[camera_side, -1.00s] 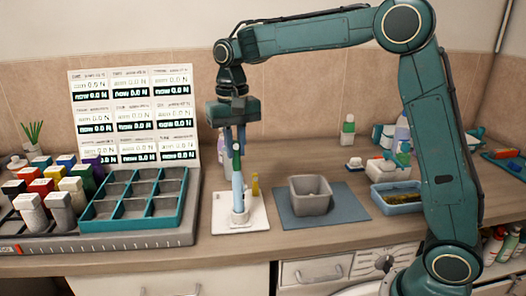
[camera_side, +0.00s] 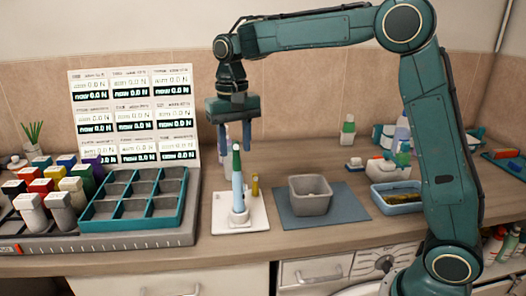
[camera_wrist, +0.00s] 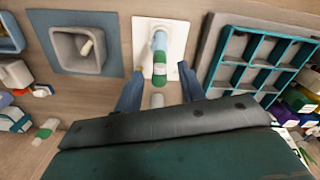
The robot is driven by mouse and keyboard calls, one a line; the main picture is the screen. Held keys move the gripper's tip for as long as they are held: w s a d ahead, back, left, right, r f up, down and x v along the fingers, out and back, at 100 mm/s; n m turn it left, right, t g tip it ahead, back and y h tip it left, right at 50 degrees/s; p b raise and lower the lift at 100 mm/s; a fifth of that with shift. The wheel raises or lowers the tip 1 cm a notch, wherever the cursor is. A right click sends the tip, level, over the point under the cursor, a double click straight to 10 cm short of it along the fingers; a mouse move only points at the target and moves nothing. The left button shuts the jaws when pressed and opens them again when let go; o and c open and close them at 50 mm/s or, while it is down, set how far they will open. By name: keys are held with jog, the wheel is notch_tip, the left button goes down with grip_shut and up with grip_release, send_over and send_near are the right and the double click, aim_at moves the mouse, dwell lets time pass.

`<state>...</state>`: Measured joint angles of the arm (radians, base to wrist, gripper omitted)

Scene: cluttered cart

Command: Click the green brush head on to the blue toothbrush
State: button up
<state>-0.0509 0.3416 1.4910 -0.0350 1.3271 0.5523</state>
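The blue toothbrush (camera_side: 238,200) stands upright in a white holder on a white plate (camera_side: 258,218). The green brush head (camera_side: 236,162) sits on its top, in line with it; I cannot tell whether it is fully seated. In the wrist view, the light-blue handle (camera_wrist: 159,42) and green head (camera_wrist: 158,75) show beyond my fingers. My gripper (camera_side: 235,148) is open, with its two blue fingers apart and nothing held. In the side view its fingertips are around the level of the head's top. In the wrist view, the open gripper (camera_wrist: 160,72) has a finger to either side of the head.
A teal compartment tray (camera_side: 110,220) and several coloured bottles stand at left, before a panel (camera_side: 132,115) reading 0.0 N. A small yellow item (camera_side: 255,186) is beside the toothbrush. A grey bin (camera_side: 310,196) on a blue mat (camera_side: 350,205) and a blue tub (camera_side: 398,207) stand right.

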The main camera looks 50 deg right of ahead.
aim_at(238, 141)
jog(key=shift+r, duration=3.25)
jog(key=shift+s+r, duration=0.25)
jog(key=shift+s, duration=0.2)
jog(key=s+d+f+n+t, duration=0.1)
jog(key=s+f+n+t, duration=0.1)
jog(key=s, duration=1.1)
jog(key=s+d+f+n+t, duration=0.1)
jog(key=s+f+n+t, duration=0.2)
jog(key=s, duration=1)
jog(key=shift+s+d+f+t, duration=0.35)
jog(key=shift+s+f+t, duration=0.05)
jog(key=shift+f, duration=0.5)
